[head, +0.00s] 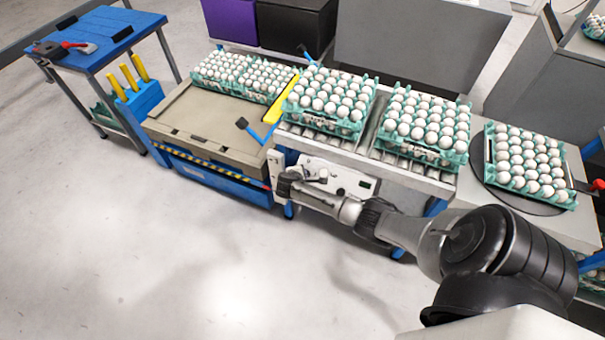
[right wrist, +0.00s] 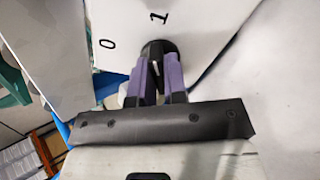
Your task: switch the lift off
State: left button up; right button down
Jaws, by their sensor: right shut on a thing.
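The lift switch is a black rotary knob (right wrist: 158,46) on a white panel (right wrist: 190,20) marked 0 and 1. In the head view my right gripper (head: 280,170) is at the left part of the white control box (head: 345,180), hiding the knob. My left gripper is not in view.
The lift (head: 205,130) has a beige top with egg trays at its back and a striped front edge. A roller conveyor (head: 420,172) carries stacked egg trays (head: 425,148). Another tray sits on a dark turntable (head: 482,180). The floor in front is clear.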

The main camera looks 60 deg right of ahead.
jog(key=n+p, duration=0.1)
jog(key=n, duration=0.1)
jog(key=shift+r+n, duration=0.15)
jog(key=shift+n, duration=0.15)
jog(key=n+p, duration=0.2)
jog(key=n, duration=0.1)
jog(key=n+p, duration=0.1)
jog(key=n, duration=0.2)
jog(key=n+p, duration=0.1)
jog(key=n, duration=0.2)
jog(key=shift+n, duration=0.3)
jog(key=c, duration=1.5)
grip_release()
jog(key=o, duration=0.4)
jog(key=shift+a, duration=0.1)
jog(key=p+v, duration=0.8)
jog(key=shift+a+r+p, duration=0.2)
jog(key=shift+a+p, duration=0.1)
jog(key=shift+p, duration=0.1)
